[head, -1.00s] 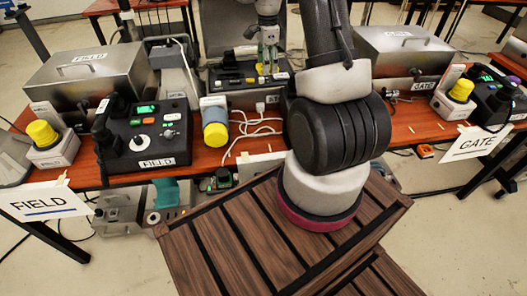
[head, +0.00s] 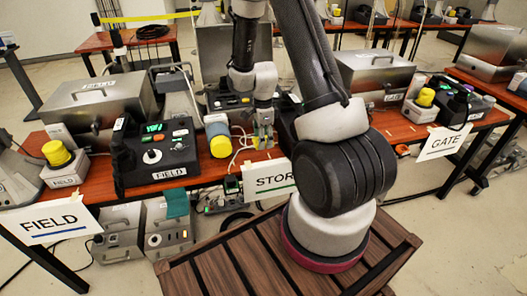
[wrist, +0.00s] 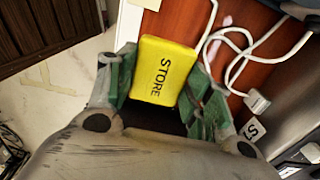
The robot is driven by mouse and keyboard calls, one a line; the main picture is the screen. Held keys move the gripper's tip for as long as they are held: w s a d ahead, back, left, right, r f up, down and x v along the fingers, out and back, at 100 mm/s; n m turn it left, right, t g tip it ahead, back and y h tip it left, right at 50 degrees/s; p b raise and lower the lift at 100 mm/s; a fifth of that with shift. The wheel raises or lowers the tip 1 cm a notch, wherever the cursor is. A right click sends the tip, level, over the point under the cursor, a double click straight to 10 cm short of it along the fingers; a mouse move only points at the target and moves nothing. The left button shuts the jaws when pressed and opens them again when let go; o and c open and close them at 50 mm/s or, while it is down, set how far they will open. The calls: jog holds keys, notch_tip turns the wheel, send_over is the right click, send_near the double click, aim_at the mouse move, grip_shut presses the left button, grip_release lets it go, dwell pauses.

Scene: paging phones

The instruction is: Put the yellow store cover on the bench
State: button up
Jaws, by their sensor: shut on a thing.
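The yellow store cover (wrist: 163,70), a block with STORE printed on it, sits between the green-padded fingers of my gripper (wrist: 165,95) in the wrist view. My gripper is shut on it. In the head view my gripper (head: 263,140) points down at the front edge of the bench (head: 165,190), above the STORE sign (head: 272,180); the cover is mostly hidden by the fingers there. The wrist view shows red-brown bench top (wrist: 210,25) behind the cover and pale floor to the left. I cannot tell whether the cover touches the bench.
A white cable (wrist: 245,45) lies on the bench close to the cover. A grey cylinder with a yellow end (head: 220,143) is just left of my gripper. The FIELD console (head: 157,155) is further left. The GATE sign (head: 445,143) hangs at right.

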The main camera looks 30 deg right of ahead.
aim_at(263, 155)
jog(key=shift+f, duration=2.5)
jog(key=shift+f, duration=0.15)
jog(key=o, duration=1)
jog(key=shift+o, duration=0.2)
